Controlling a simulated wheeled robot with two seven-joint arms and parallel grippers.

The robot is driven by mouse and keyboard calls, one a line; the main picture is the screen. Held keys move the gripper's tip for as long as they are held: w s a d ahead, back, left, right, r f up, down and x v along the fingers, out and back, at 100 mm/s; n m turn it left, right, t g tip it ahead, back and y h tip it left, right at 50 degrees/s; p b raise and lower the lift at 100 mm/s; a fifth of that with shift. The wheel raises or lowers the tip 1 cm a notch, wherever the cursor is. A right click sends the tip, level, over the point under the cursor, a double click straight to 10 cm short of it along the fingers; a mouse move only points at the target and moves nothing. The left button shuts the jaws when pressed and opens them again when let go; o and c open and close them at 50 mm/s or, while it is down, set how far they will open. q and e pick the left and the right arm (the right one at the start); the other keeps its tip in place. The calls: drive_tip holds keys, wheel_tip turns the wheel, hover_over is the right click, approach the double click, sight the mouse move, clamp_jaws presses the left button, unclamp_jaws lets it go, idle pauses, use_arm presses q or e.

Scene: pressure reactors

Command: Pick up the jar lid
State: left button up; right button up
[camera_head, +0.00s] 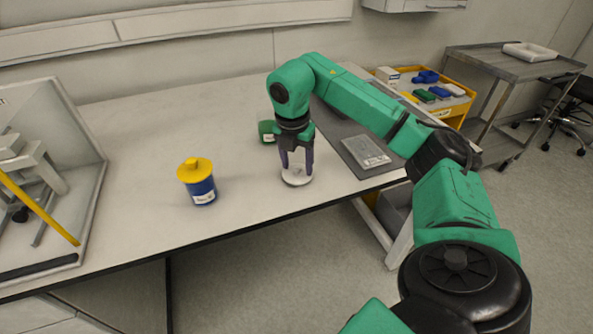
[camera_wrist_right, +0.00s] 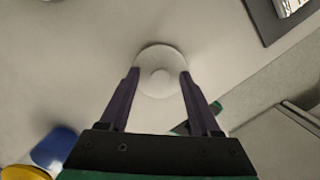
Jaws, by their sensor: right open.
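The jar lid is a white disc with a small round knob (camera_wrist_right: 160,76). It lies on the table under my right gripper, and in the head view its pale rim (camera_head: 297,180) shows below the fingers. My right gripper (camera_head: 297,160) points down over the lid with its two dark purple fingers open. In the right wrist view the fingertips (camera_wrist_right: 158,72) lie on either side of the lid, near its edges. I cannot tell whether they touch it. My left gripper is not in view.
A blue jar with a yellow funnel-like top (camera_head: 197,181) stands left of the gripper. A green container (camera_head: 267,132) stands behind it. A grey mat holds a flat light device (camera_head: 366,152) to the right. A glass-sided enclosure (camera_head: 92,150) is at far left. The table's middle is clear.

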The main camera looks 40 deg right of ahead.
drive_tip(key=shift+s, duration=0.1)
drive_tip(key=c, duration=0.5)
clamp_jaws()
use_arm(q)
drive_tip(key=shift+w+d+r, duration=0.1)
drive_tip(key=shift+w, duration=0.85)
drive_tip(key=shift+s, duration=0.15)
use_arm(e)
drive_tip(key=shift+r, duration=0.1)
